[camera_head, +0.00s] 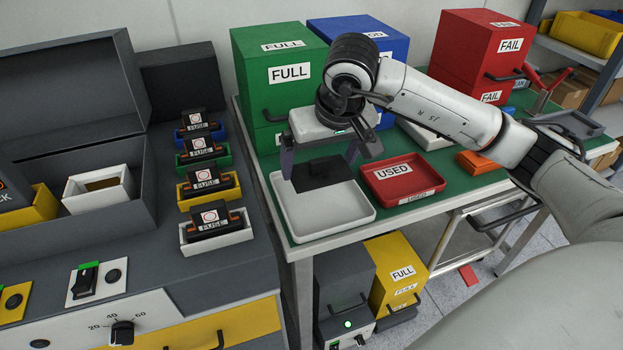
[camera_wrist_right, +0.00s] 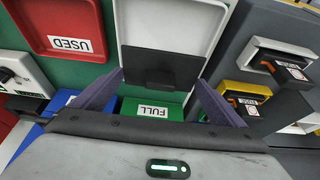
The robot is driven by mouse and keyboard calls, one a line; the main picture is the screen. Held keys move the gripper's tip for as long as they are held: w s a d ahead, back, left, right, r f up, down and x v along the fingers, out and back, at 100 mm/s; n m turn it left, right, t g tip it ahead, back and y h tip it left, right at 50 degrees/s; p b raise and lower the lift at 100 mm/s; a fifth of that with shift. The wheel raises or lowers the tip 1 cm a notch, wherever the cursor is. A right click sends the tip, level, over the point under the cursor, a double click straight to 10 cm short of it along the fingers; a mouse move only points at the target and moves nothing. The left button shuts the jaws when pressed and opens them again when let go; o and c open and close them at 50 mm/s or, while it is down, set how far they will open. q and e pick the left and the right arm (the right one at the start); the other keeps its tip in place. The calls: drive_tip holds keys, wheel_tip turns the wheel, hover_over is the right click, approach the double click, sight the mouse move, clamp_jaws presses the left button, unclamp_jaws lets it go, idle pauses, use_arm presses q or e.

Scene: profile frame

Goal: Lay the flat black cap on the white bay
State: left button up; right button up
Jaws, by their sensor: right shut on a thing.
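The flat black cap (camera_head: 322,174) is between the fingertips of my right gripper (camera_head: 320,168), over the back part of the white tray on the green table. My right gripper is shut on it. In the right wrist view the cap (camera_wrist_right: 160,66) spans between the two fingertips (camera_wrist_right: 160,78), with the white tray (camera_wrist_right: 190,22) behind it. I cannot tell whether the cap touches the tray. A white bay (camera_head: 217,244) on the grey console at the left holds a black fuse block (camera_head: 212,221). My left gripper is out of view.
Yellow (camera_head: 210,191), green (camera_head: 203,160) and blue bays, each with a fuse block, stand behind the white one. A red USED tray (camera_head: 405,178) lies right of the white tray.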

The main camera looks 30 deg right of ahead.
sight(322, 175)
drive_tip(key=shift+f, duration=2.6)
drive_tip(key=shift+f+b, duration=0.3)
drive_tip(key=shift+b, duration=0.1)
drive_tip(key=o, duration=0.7)
drive_tip(key=shift+o, duration=0.2)
drive_tip(key=shift+r, duration=0.1)
drive_tip(key=shift+r+p, duration=0.1)
drive_tip(key=shift+p, duration=0.35)
drive_tip(key=v, duration=0.8)
drive_tip(key=shift+w+r, duration=0.15)
drive_tip(key=shift+r, duration=0.35)
drive_tip(key=shift+s+a+r, duration=0.1)
drive_tip(key=shift+s+r, duration=0.2)
drive_tip(key=shift+r, duration=0.3)
